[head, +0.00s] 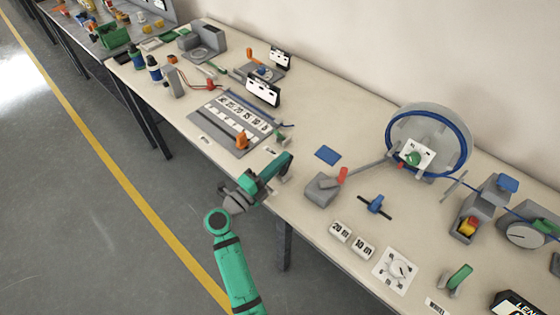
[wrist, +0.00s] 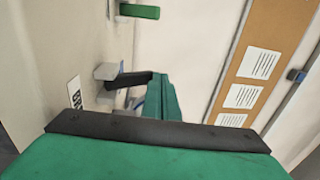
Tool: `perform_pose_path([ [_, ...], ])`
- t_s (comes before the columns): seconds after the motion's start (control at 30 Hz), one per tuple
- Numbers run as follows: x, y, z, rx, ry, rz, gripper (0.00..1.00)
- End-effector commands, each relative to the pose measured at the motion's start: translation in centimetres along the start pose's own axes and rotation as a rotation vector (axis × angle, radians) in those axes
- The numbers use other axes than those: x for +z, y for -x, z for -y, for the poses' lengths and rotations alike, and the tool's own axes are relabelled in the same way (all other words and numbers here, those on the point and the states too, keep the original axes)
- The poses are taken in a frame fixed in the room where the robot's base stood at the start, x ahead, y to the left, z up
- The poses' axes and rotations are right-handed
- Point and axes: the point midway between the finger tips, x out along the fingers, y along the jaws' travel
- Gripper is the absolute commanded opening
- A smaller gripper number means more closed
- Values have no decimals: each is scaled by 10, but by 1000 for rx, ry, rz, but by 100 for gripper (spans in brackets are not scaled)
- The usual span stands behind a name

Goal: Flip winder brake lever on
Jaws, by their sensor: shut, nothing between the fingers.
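Which part is the winder brake lever is not certain. A reel with a blue rim (head: 391,130) stands at the back of the bench. A grey box (head: 319,194) in front of it has a lever with a red grip (head: 342,174). A green lever (head: 460,277) stands upright near the front edge, beside a small label too small to read. My gripper (head: 284,177) is shut and empty over the bench's front edge, left of the grey box and apart from both levers.
A blue crosswise handle (head: 376,205), length tags (head: 352,241) and a dial plate (head: 397,269) lie right of my gripper. A numbered board (head: 215,128) with an orange slider is on the left. The wrist view shows a green bar (wrist: 138,11) and a brown board (wrist: 268,60) with papers.

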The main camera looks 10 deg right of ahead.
Motion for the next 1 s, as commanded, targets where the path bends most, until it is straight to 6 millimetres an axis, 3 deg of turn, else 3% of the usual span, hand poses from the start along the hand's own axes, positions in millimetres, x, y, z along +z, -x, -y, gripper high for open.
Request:
perform_pose_path([
  [0.47,0,3,5,-1,-1,-2,0],
  [0.67,3,24,23,-2,-3,-4,0],
  [1.0,2,78,64,-1,-2,-7,0],
])
